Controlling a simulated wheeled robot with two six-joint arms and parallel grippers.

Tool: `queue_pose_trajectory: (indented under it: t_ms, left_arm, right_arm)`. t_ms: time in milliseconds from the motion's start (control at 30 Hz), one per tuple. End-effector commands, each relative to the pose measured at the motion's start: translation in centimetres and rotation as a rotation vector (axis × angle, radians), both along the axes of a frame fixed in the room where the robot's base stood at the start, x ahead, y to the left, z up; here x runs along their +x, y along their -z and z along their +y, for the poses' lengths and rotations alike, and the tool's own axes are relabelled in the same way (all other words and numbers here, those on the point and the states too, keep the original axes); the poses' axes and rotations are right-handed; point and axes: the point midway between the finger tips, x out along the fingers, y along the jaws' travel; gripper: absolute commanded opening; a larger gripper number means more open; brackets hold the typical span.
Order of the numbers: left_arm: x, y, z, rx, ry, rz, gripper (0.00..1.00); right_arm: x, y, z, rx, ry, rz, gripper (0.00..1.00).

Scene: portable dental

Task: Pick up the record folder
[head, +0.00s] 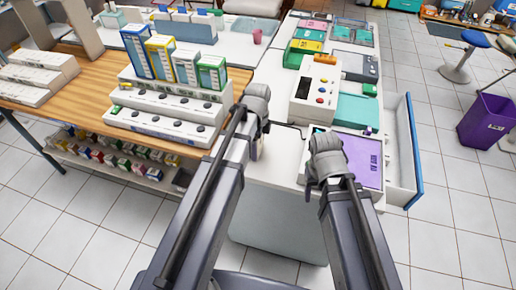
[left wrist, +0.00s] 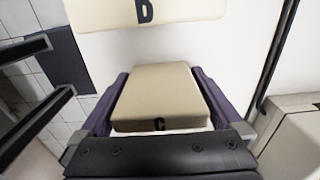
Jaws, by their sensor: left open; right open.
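A flat purple item with dark lettering (head: 366,158), which looks like the record folder, lies at the near right of the white cabinet top. My right gripper (head: 320,182) hangs at its left edge. Its fingers are hard to make out; I cannot tell whether it touches the folder. My left gripper (head: 257,147) is left of the folder, apart from it, with its fingers mostly hidden by my arm. In the left wrist view it is open (left wrist: 160,75).
A beige device with coloured buttons (head: 315,90) stands behind the folder, beside a teal tray (head: 357,110). An open drawer (head: 403,150) juts out at the right. A purple bin (head: 487,121) stands on open floor.

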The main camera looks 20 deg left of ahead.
Motion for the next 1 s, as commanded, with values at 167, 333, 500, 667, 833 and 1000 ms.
queue_pose_trajectory:
  t_ms: [167,333,500,667,833,1000]
  left_arm:
    - [0.0,-0.07,0.0,0.0,0.0,0.0,1.0]
    - [0.0,-0.07,0.0,0.0,0.0,0.0,0.84]
    - [0.0,-0.07,0.0,0.0,0.0,0.0,0.65]
    - [0.0,-0.07,0.0,0.0,0.0,0.0,0.47]
    - [0.0,-0.07,0.0,0.0,0.0,0.0,0.36]
    - [0.0,-0.12,0.0,0.0,0.0,0.0,0.36]
  right_arm:
    - [0.0,-0.07,0.0,0.0,0.0,0.0,0.57]
    - [0.0,-0.07,0.0,0.0,0.0,0.0,0.57]
    - [0.0,-0.07,0.0,0.0,0.0,0.0,0.57]
    - [0.0,-0.06,0.0,0.0,0.0,0.0,0.57]
    - [0.0,-0.06,0.0,0.0,0.0,0.0,0.57]
    - [0.0,-0.12,0.0,0.0,0.0,0.0,0.57]
